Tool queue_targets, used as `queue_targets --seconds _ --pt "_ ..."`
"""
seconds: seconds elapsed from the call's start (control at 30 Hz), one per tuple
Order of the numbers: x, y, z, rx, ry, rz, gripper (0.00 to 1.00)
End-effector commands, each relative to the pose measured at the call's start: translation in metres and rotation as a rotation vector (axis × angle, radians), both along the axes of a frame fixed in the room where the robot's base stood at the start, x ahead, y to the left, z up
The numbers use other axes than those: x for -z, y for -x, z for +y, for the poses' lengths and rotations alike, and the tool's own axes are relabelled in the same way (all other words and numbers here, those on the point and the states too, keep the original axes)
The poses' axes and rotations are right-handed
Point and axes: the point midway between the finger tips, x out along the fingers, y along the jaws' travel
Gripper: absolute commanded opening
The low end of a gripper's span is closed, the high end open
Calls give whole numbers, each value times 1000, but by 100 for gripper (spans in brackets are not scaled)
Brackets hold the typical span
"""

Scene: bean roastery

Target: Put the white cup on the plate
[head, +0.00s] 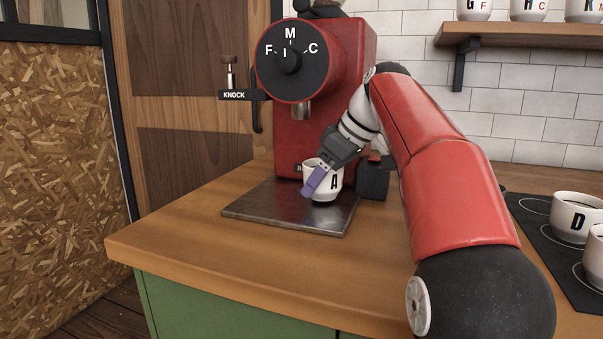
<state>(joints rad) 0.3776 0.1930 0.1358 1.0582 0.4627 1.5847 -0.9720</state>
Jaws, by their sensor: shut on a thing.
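A white cup (337,184) marked with a black "A" stands upright under the spout of the red grinder, at the dark metal plate (260,207). My gripper (314,181) reaches down from the upper right and is shut on this cup at its left front side. One purple-grey finger shows across the cup's front; the other finger is hidden. The cup's base appears to be on or just above the plate; I cannot tell whether it touches. The plate lies flat on the wooden counter (190,238).
The red grinder (340,60) with its dial stands right behind the cup, and a knock lever (240,95) sticks out at left. A black mat (530,222) at right holds white cups, one marked "D" (577,218). A wall shelf (520,29) holds more cups. The counter's left is clear.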

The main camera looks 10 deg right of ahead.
Motion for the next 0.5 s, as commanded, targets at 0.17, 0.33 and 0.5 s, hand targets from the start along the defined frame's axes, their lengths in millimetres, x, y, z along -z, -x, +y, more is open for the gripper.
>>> queue_targets --seconds 0.17,0.33,0.5 --pt "-1 -10 10 -1 1 -2 42" --pt "-2 -24 25 -4 0 -1 42" --pt "6 -35 36 2 1 -1 42"
